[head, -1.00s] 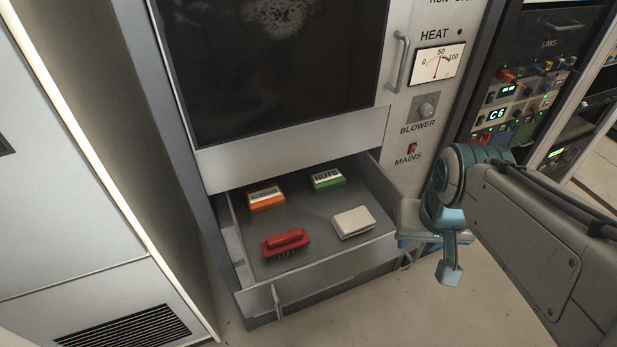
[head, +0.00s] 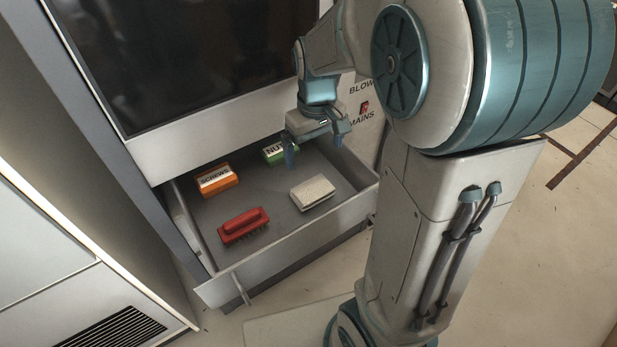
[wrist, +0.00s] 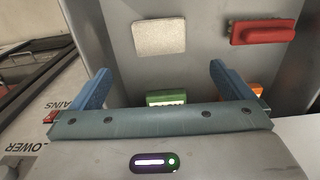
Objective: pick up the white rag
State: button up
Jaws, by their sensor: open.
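The white rag (head: 312,191), a folded off-white block, lies on the floor of the open drawer (head: 223,288), toward its right side. It also shows in the wrist view (wrist: 158,37), beyond the fingertips. My gripper (head: 314,148) is open and empty above the back right part of the drawer, apart from the rag. In the wrist view its two blue fingers (wrist: 157,85) stand wide apart, with the rag ahead between their lines.
The drawer also holds a red brush (head: 243,226) at front left, an orange SCREWS box (head: 215,180) at back left and a green NUTS box (head: 273,153) at the back. The cabinet front (head: 225,135) rises behind. Drawer walls surround the rag.

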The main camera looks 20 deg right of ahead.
aim_at(313, 189)
jog(key=f, duration=1.4)
jog(key=shift+w+f+b, duration=0.15)
jog(key=shift+w+b, duration=0.15)
jog(key=shift+b, duration=0.05)
jog(key=c, duration=0.7)
